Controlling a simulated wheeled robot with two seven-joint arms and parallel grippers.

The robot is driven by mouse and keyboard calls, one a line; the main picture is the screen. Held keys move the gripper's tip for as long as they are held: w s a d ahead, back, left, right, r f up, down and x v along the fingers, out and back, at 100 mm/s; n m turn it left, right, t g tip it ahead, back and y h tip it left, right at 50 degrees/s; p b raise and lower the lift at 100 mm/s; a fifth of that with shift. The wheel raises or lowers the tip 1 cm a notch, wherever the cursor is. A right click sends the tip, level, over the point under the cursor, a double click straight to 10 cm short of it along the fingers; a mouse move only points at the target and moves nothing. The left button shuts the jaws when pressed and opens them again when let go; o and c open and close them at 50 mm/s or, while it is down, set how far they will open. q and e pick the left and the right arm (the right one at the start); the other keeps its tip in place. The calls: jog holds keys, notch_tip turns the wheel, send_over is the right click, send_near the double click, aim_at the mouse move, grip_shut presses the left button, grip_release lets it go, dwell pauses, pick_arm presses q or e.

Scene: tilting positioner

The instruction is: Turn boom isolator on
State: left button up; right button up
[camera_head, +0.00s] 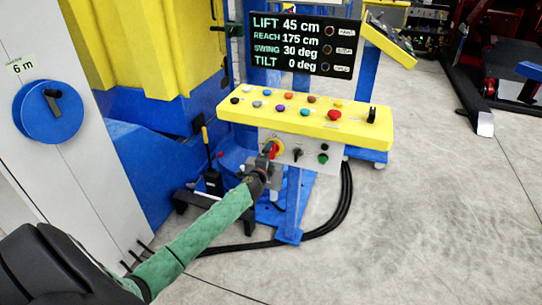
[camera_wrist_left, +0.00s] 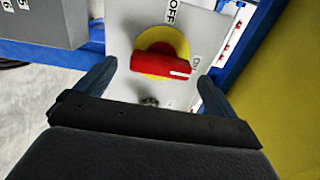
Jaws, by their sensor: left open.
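The boom isolator is a red rotary handle on a round yellow plate (camera_head: 279,147), on the grey front panel below the yellow console. In the left wrist view the red handle (camera_wrist_left: 160,67) lies nearly level across its yellow disc (camera_wrist_left: 160,42). The white mark on its right end points toward the ON label (camera_wrist_left: 195,60); the OFF label (camera_wrist_left: 172,12) is above the disc. My left gripper (camera_head: 267,160) is in front of the isolator. In the left wrist view its open fingers (camera_wrist_left: 157,76) stand either side of the handle, with visible gaps. My right gripper is not in view.
The yellow console (camera_head: 300,118) carries several coloured buttons. A black selector (camera_head: 297,153) and green buttons (camera_head: 323,153) sit right of the isolator. A display (camera_head: 292,45) stands behind. Black cables (camera_head: 335,215) lie on the floor.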

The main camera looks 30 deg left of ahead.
pick_arm(q)
jog(key=b+v, duration=0.1)
jog(key=v, duration=0.4)
jog(key=shift+s+d, duration=0.15)
jog(key=shift+s, duration=0.05)
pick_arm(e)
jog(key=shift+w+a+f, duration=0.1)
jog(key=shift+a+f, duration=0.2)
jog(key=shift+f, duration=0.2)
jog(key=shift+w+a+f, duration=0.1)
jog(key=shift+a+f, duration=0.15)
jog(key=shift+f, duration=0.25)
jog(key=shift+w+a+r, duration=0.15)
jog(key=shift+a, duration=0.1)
